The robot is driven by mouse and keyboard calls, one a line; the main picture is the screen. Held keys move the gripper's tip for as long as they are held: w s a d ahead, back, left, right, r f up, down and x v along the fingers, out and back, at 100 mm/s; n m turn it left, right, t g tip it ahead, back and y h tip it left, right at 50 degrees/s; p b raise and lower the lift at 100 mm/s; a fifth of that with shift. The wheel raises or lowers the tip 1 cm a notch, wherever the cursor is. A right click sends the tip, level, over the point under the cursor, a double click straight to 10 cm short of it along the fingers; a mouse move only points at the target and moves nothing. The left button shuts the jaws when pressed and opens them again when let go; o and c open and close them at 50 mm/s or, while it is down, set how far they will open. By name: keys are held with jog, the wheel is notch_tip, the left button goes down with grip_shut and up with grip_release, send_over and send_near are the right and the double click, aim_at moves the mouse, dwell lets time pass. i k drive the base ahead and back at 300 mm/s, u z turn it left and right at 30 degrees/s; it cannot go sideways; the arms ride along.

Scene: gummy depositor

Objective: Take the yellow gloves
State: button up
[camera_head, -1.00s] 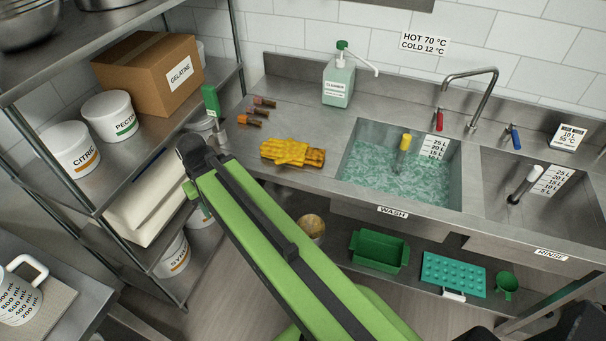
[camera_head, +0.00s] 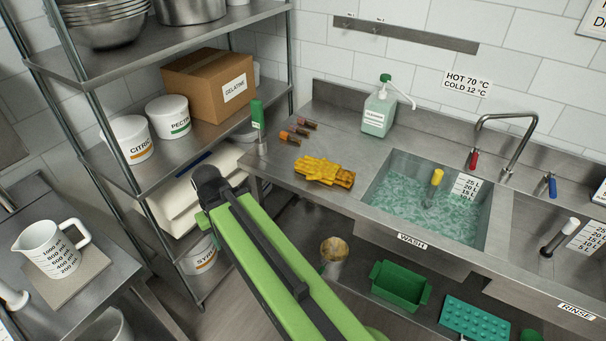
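The yellow gloves (camera_head: 323,172) lie flat on the steel counter, left of the wash basin and near the counter's front edge. My green arm reaches up from the bottom of the view, and its dark end (camera_head: 207,184) is left of the gloves, in front of the shelf rack and apart from the gloves. The fingers of my gripper cannot be made out, so I cannot tell whether it is open or shut.
A wash basin (camera_head: 378,208) of water is right of the gloves. Behind them stand a cleanser bottle (camera_head: 379,112) and several small brown-orange items (camera_head: 295,136). A green-handled tool (camera_head: 257,116) is at the counter's left corner. The shelf rack (camera_head: 205,137) stands left.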

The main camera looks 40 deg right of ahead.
aim_at(323, 170)
jog(key=u, duration=0.1)
jog(key=i, duration=1)
jog(key=u, duration=0.05)
